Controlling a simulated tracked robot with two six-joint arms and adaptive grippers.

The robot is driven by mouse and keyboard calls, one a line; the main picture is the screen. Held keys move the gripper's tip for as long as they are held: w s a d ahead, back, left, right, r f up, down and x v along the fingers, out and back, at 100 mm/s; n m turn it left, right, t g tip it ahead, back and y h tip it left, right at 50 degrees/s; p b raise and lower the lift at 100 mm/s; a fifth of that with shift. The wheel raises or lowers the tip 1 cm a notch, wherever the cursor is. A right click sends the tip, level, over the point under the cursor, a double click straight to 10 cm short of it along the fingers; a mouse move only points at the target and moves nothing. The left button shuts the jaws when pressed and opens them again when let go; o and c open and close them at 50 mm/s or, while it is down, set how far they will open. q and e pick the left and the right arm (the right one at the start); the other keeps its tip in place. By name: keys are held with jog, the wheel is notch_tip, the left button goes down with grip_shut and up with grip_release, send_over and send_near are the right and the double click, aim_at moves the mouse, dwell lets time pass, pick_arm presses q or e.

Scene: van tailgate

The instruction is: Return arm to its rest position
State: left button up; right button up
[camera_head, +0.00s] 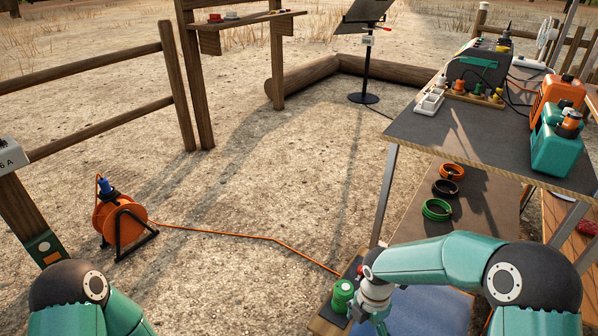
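My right arm (440,259) comes in from the lower right and bends down to its wrist. My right gripper (374,314) is at the bottom edge, just right of a green cylindrical object (342,295). Its fingers are cut off or hidden, so I cannot tell whether it is open or holds anything. My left arm (85,300) shows only as a dark joint and teal links at the lower left. Its gripper is out of view.
A dark-topped table (430,135) at right carries a power unit (480,65) and a teal canister (555,145). Several rings, including a green one (437,209), lie on the shelf below. An orange cable reel (118,220) stands on open ground at left.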

jog(key=s+a+f+m+g+y, duration=0.1)
jog(key=s+a+f+m+y, duration=0.1)
jog(key=s+f+m, duration=0.6)
jog(key=s+a+f+m+y, duration=0.2)
jog(key=s+f+m, duration=0.2)
jog(key=s+m, duration=0.7)
notch_tip(320, 180, up, 29)
jog(key=m+t+p, duration=0.2)
jog(key=m+p, duration=0.5)
jog(key=p, duration=2.2)
jog(key=shift+w+d+m, duration=0.25)
jog(key=shift+w+m, duration=0.15)
jog(key=shift+w, duration=0.05)
jog(key=shift+c, duration=0.2)
